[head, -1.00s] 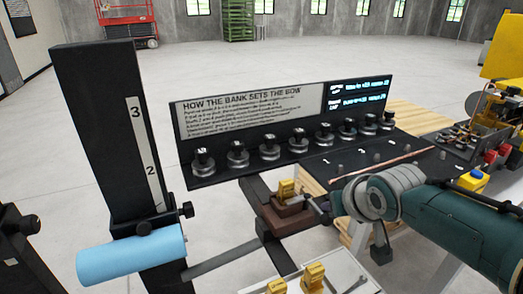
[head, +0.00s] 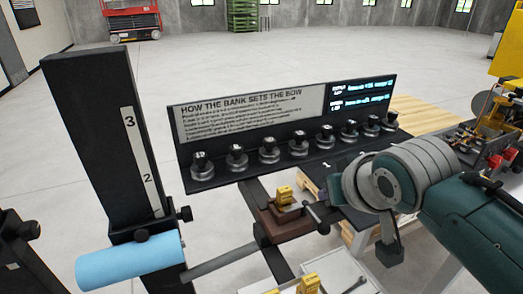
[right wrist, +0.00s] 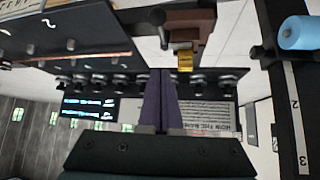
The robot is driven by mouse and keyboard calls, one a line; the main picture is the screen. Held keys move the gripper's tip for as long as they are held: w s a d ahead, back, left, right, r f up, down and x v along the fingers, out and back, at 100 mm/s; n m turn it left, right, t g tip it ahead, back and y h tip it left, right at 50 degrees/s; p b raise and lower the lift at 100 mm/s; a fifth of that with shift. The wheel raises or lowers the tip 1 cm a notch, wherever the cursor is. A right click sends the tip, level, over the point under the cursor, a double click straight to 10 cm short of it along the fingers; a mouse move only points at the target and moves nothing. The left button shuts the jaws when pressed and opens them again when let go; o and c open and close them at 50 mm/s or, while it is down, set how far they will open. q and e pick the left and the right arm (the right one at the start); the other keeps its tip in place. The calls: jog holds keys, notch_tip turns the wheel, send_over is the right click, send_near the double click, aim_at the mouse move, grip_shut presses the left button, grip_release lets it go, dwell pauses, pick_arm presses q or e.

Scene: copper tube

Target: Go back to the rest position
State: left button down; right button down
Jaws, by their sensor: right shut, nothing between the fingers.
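My right gripper (head: 337,191) is at the end of the teal and grey arm coming in from the right in the head view. Its dark fingers are mostly hidden by my wrist there. In the right wrist view the fingers (right wrist: 162,100) are shut together and empty. The copper tube (right wrist: 88,56) lies along the black board (right wrist: 40,38) in the right wrist view, apart from the fingers. In the head view my wrist hides the tube. My left gripper is not seen.
A tall black post (head: 115,130) with a number scale and a light blue cylinder (head: 130,263) stand at left. A sign panel (head: 250,117) with several black knobs is behind. A brown block with a yellow part (head: 284,194) sits near my right gripper. Open floor lies beyond.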

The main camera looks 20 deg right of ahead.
dwell(0.4)
jog(key=s+a+r+n+g+y, duration=0.1)
jog(key=s+a+n+g, duration=0.15)
jog(key=s, duration=0.85)
jog(key=s+a+r+n+g+y, duration=0.15)
jog(key=s+a, duration=0.25)
jog(key=s, duration=0.7)
notch_tip(320, 180, up, 13)
jog(key=s+p, duration=0.1)
jog(key=p, duration=1.1)
jog(key=shift+s+a+g, duration=0.3)
jog(key=shift+s+g, duration=0.05)
jog(key=shift+g, duration=0.05)
jog(key=shift+r, duration=0.1)
